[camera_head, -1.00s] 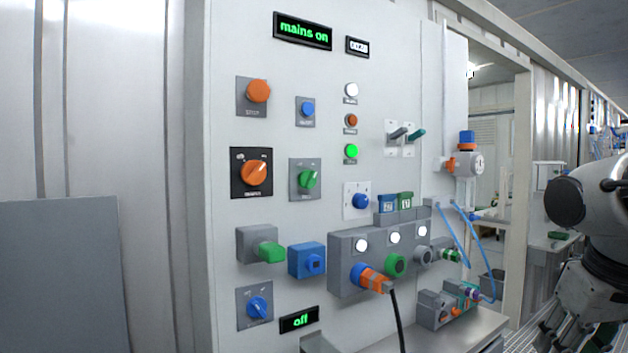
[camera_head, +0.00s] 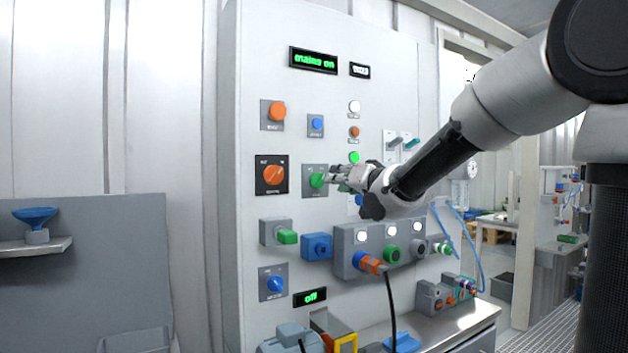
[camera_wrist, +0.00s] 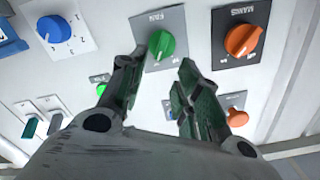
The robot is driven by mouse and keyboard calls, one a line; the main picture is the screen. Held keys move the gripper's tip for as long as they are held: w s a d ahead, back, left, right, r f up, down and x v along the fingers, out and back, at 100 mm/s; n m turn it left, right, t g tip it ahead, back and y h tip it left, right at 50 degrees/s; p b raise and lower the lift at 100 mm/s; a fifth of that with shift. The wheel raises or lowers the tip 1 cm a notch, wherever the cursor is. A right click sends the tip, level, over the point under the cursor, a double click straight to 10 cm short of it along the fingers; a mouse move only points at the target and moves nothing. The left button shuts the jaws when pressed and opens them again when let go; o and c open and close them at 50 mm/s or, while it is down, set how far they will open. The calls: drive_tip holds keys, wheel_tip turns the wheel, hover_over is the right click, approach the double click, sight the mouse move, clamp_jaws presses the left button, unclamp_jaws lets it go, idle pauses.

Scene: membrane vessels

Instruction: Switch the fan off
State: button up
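The fan switch is a green rotary knob (camera_head: 317,180) on a grey plate in the middle of the upright panel. In the wrist view the knob (camera_wrist: 160,45) shows close up, its plate marked FAN upside down, with a raised grip bar and a light pointer line. My gripper (camera_head: 343,178) reaches in from the right, just short of the knob. In the wrist view my gripper (camera_wrist: 158,68) is open, its two dark fingers either side of the knob's line. The knob lies a little beyond the fingertips; I cannot tell whether they touch it.
The orange mains knob (camera_head: 273,175) sits close left of the fan knob. A blue knob (camera_wrist: 54,29) is on a white plate nearby. A display (camera_head: 313,60) reads "mains on"; another (camera_head: 310,297) reads "off". A plugged cable (camera_head: 389,310) hangs below the sockets.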

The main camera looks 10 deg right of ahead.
sight(323, 178)
drive_tip(key=x, duration=0.7)
drive_tip(key=shift+w, duration=0.3)
clamp_jaws()
